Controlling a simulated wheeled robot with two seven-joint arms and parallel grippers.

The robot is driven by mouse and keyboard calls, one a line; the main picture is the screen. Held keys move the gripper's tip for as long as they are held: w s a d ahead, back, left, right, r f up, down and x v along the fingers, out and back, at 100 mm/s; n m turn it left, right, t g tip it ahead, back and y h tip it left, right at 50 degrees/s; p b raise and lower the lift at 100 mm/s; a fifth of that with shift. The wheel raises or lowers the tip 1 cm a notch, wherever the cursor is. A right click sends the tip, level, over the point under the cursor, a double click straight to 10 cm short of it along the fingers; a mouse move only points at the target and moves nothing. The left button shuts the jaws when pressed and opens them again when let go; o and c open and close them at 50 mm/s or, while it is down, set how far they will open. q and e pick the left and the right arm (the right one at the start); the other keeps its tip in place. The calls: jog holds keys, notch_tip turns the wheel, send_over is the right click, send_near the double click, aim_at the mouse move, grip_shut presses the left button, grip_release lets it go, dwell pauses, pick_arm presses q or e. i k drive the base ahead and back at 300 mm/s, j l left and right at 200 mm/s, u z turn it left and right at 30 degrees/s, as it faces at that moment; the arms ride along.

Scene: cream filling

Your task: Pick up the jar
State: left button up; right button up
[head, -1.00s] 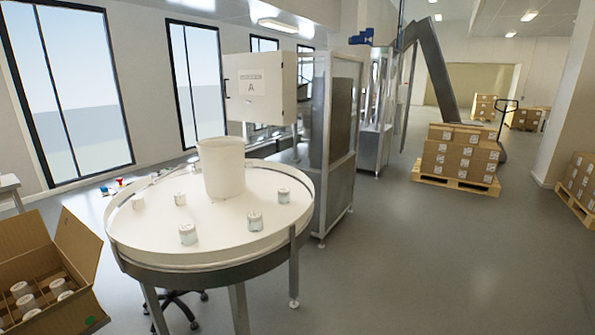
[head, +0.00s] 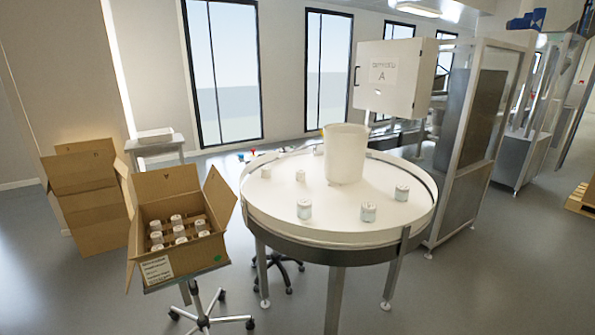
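Several small glass jars with white lids are in the head view. On the white round table (head: 290,222), one jar (head: 304,209) stands near the front left, one jar (head: 368,212) near the front middle, and one jar (head: 402,192) at the right. Smaller jars stand at the back left, one of them a jar (head: 300,175) left of the white cylinder. More jars (head: 178,231) stand in the open cardboard box (head: 158,269) at the left. Which jar the task means cannot be told. Neither of my grippers is in view.
A tall white cylinder (head: 345,153) stands on the round table. The box rests on a wheeled stand (head: 205,318). Another cardboard box (head: 92,207) and a small side table (head: 160,145) are behind it. A glass-walled machine (head: 470,130) stands at the right.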

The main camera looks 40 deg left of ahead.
aim_at(265, 170)
jog(key=u, duration=1.65)
